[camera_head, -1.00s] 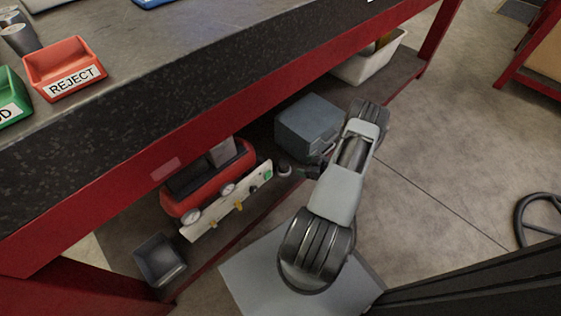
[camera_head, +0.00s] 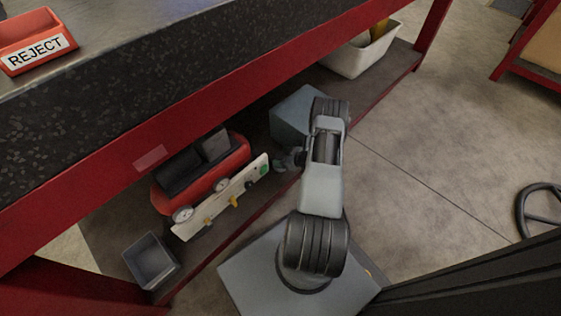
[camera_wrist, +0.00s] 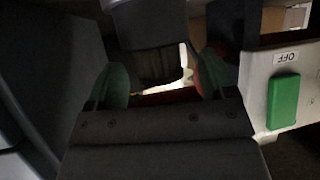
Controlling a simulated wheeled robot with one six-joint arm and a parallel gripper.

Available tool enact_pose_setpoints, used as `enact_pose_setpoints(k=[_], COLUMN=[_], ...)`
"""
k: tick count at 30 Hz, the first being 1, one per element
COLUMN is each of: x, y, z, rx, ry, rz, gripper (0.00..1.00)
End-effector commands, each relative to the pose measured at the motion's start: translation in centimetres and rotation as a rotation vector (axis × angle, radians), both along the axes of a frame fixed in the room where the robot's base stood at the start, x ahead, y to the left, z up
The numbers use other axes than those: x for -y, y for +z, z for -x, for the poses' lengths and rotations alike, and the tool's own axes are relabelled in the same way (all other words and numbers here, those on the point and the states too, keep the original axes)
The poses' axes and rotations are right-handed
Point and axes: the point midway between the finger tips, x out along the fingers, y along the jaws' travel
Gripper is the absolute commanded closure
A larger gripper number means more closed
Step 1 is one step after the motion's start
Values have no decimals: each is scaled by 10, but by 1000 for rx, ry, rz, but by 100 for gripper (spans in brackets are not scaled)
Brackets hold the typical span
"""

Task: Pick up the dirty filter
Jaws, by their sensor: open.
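In the wrist view a dark, blocky or cylindrical part with a ribbed band (camera_wrist: 160,64) lies ahead, between my fingertips; it looks like the dirty filter, but shadow leaves this unsure. No contact with the dark part can be made out. In the head view my gripper (camera_head: 284,162) is low on the shelf, just beyond the right end of the compressor's white panel (camera_head: 222,198). The filter cannot be told apart there.
The red compressor (camera_head: 238,158) stands left of my gripper. Its green OFF switch (camera_wrist: 284,101) is close on the right in the wrist view. A blue-grey box (camera_head: 290,115) is just behind. A grey open bin (camera_head: 150,262) and white tub (camera_head: 365,55) share the shelf under the bench (camera_head: 130,85).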

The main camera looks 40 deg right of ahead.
Motion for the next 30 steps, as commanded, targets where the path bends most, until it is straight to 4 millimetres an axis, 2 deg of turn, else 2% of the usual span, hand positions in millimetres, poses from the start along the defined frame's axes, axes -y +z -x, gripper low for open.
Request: enact_pose_setpoints(k=[9,26,30], x=[-2,-2,-2], y=[-2,-2,-2], z=[-4,-4,-4], rx=[0,0,0], ry=[0,0,0], rz=[0,0,0], gripper=[23,77,77])
